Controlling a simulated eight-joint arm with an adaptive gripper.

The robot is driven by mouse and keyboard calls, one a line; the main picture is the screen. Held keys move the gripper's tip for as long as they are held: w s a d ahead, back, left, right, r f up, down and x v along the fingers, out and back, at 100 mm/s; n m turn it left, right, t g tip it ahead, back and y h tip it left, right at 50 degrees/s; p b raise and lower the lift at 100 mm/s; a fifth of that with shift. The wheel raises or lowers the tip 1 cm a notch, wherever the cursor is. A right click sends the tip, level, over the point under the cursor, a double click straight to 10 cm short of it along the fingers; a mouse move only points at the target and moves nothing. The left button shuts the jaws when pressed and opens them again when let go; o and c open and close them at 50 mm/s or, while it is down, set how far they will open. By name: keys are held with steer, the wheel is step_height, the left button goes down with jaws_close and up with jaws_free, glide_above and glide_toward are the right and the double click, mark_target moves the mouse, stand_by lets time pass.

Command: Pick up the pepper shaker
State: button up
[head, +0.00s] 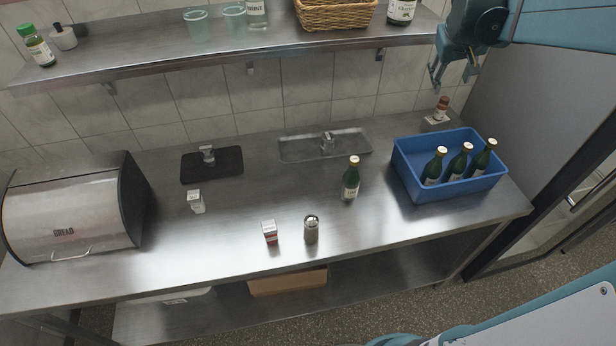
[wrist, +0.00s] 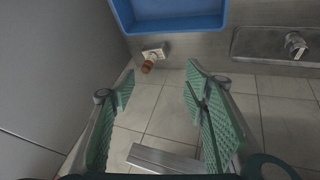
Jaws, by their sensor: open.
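A small shaker (head: 311,229) with a metal cap and a dark speckled body stands upright near the front edge of the steel counter in the head view; it looks like the pepper shaker. It does not show in the wrist view. My gripper (head: 453,82) is up at the right end of the shelf, far behind and to the right of the shaker. In the wrist view my gripper (wrist: 158,82) is open, with nothing between its fingers.
A red-and-white carton (head: 270,232) stands just left of the shaker. A green bottle (head: 351,179) stands behind it to the right. A blue crate (head: 418,190) holds bottles at right. A brown bottle (head: 441,108) is by the wall. The shelf (head: 230,55) overhangs the back.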

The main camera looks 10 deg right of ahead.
steer(key=s+a+f+t+y+b, duration=0.1)
steer(key=s+a, duration=0.4)
steer(key=a, duration=0.7)
steer(key=n+b, duration=0.6)
steer(key=n, duration=0.6)
glide_above(308, 226)
steer(key=d, duration=0.8)
step_height(308, 226, down, 21)
steer(key=a+f+n+h+b, duration=0.1)
steer(key=a+n, duration=0.1)
steer(key=n, duration=0.2)
steer(key=a+f+n+t+h+b, duration=0.1)
steer(key=a+f+n+h, duration=0.1)
steer(key=n, duration=0.2)
steer(key=a+f+n+t+h+b, duration=0.1)
steer(key=a+f+n, duration=0.1)
steer(key=n, duration=0.2)
steer(key=shift+s+a+f+h, duration=0.1)
steer(key=shift+s+a+h, duration=0.05)
steer(key=shift+a+h, duration=0.2)
steer(key=a+n, duration=0.1)
steer(key=s+a+n+t+h+b, duration=0.1)
steer(key=a+n, duration=0.1)
steer(key=shift+s, duration=0.2)
steer(key=shift+s+a+n+t+h+b, duration=0.35)
steer(key=shift+s+a+n+t+b, duration=0.15)
steer(key=shift+s+a+n+t, duration=0.25)
steer(key=shift+s+a+r+n+t+h, duration=0.2)
steer(key=shift+s+a+n+t+h, duration=0.05)
steer(key=shift+s+a+n+h, duration=0.1)
